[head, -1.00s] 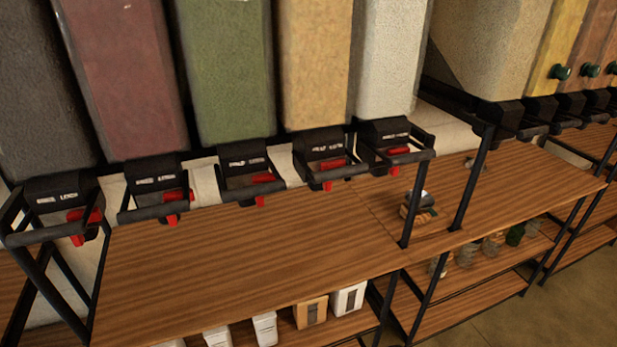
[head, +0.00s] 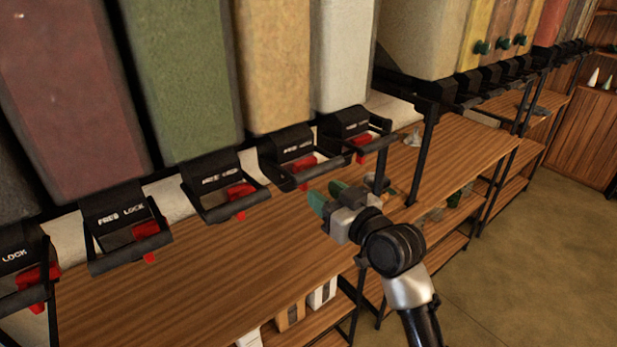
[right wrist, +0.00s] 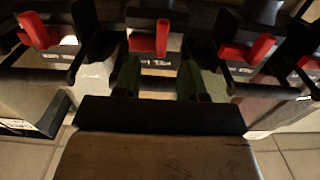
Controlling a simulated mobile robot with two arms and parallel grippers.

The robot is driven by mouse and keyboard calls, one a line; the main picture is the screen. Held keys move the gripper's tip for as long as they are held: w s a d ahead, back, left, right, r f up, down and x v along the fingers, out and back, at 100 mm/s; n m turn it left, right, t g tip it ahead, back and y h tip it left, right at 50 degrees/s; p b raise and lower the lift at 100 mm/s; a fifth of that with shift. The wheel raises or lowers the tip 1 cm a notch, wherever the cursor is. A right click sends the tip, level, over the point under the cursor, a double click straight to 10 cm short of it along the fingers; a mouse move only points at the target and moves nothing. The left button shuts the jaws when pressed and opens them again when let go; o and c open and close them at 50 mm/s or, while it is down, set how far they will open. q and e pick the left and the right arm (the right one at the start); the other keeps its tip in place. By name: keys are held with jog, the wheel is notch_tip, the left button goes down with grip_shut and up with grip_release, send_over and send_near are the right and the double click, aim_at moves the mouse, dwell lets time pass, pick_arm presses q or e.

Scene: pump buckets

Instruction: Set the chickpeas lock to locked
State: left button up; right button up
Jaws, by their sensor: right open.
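A row of black dispenser outlets marked FREE and LOCK, each with a red lock lever, sits under tall coloured bins. The levers include one under the tan bin (head: 305,165), one under the pale bin (head: 361,145) and one under the green bin (head: 240,191). No readable name shows which lock is the chickpeas one. My right gripper (head: 328,196), with green fingertips, is open and empty, just in front of and below the tan and pale bins' outlets. In the right wrist view a red lever (right wrist: 148,42) lies beyond and roughly between the open fingers (right wrist: 158,78). My left gripper is out of view.
A wooden shelf (head: 200,275) runs below the outlets, its top mostly clear. White and tan boxes (head: 290,316) stand on the lower shelf. A dark frame post (head: 424,150) rises right of the pale bin. Open floor (head: 530,270) lies to the right.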

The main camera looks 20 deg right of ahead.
jog(key=shift+p+x, duration=0.5)
jog(key=shift+x, duration=2.25)
jog(key=shift+s+a, duration=0.1)
grip_shut()
